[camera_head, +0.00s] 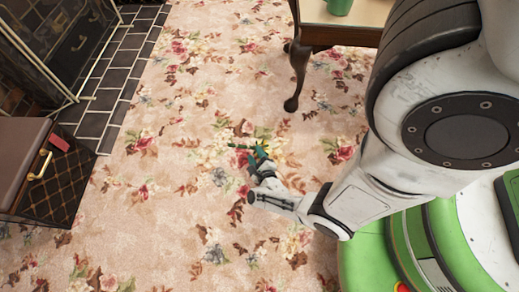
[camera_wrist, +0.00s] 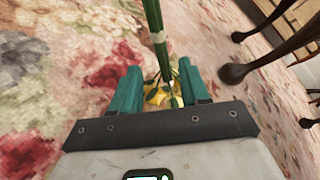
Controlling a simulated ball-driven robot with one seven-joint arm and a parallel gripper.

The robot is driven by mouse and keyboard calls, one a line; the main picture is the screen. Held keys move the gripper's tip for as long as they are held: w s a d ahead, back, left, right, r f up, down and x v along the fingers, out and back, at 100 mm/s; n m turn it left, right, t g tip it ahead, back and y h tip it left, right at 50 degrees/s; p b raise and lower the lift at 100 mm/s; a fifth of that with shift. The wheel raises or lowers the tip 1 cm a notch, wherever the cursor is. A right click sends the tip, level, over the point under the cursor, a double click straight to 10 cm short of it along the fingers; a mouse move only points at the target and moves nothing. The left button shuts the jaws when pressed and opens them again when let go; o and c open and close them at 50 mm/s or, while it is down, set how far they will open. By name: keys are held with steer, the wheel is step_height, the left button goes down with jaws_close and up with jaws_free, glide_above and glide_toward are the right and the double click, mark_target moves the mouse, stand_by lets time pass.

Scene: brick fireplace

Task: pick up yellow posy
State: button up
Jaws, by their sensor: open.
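The yellow posy (camera_wrist: 157,97) shows in the wrist view between my gripper's two teal fingers, with its yellow petals low between them. Its green stem (camera_wrist: 154,30) with a pale band runs up past the fingertips to the top edge. My gripper (camera_wrist: 158,68) is open around the posy, and I see a gap at the right finger. In the head view my gripper (camera_head: 256,154) is low over the flowered carpet, and a bit of the yellow posy (camera_head: 267,145) shows beside the fingers. Most of it is hidden there.
A dark box (camera_head: 48,175) with a gold handle sits at the left, near the tiled hearth (camera_head: 112,75). Carpet (camera_head: 150,230) around my gripper is clear.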

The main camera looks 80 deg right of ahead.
mark_target(253, 148)
steer(key=b+x, duration=0.2)
steer(key=x, duration=0.2)
steer(key=shift+d, duration=0.35)
steer(key=shift+r, duration=0.1)
jaws_close()
